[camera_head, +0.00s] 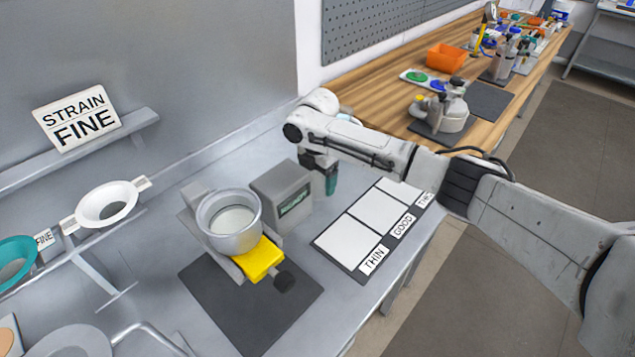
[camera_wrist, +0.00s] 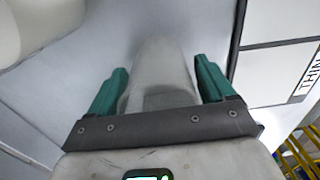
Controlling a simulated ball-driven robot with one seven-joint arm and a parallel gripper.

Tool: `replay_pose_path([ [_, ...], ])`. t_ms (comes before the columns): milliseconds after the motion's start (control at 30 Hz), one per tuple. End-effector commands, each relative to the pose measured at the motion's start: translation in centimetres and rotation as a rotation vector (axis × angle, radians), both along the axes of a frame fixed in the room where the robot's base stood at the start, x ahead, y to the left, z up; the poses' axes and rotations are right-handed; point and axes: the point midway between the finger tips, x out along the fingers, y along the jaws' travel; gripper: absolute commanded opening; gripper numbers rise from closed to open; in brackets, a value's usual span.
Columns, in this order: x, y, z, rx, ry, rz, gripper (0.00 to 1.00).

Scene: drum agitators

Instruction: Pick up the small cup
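My gripper (camera_wrist: 160,85) has two teal fingers set apart, with a smooth pale grey shape (camera_wrist: 163,65) between them in the wrist view. I cannot tell whether this is the small cup or whether the fingers touch it. In the head view my gripper (camera_head: 331,178) points down over the metal bench, just right of the grey box (camera_head: 283,193). No small cup can be clearly made out there; my arm hides part of the bench.
A metal pot (camera_head: 229,222) stands left of the grey box, above a yellow block (camera_head: 260,259) and a dark mat (camera_head: 250,305). A card mat (camera_head: 375,225) marked THIN and GOOD lies right. Strainers (camera_head: 107,204) sit on the left rack.

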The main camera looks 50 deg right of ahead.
Motion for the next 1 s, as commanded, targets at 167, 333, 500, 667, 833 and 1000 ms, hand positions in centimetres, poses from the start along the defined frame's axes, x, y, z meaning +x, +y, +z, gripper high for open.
replay_pose_path([
  [167,0.0,0.0,0.0,0.0,0.0,0.0,0.64],
  [333,0.0,0.0,0.0,0.0,0.0,0.0,0.48],
  [500,0.0,0.0,0.0,0.0,0.0,0.0,0.39],
  [667,0.0,0.0,0.1,0.0,0.0,0.0,0.39],
  [833,0.1,0.0,0.7,0.001,-0.003,0.0,0.39],
  [1000,0.1,0.0,2.7,0.001,-0.005,0.002,0.39],
])
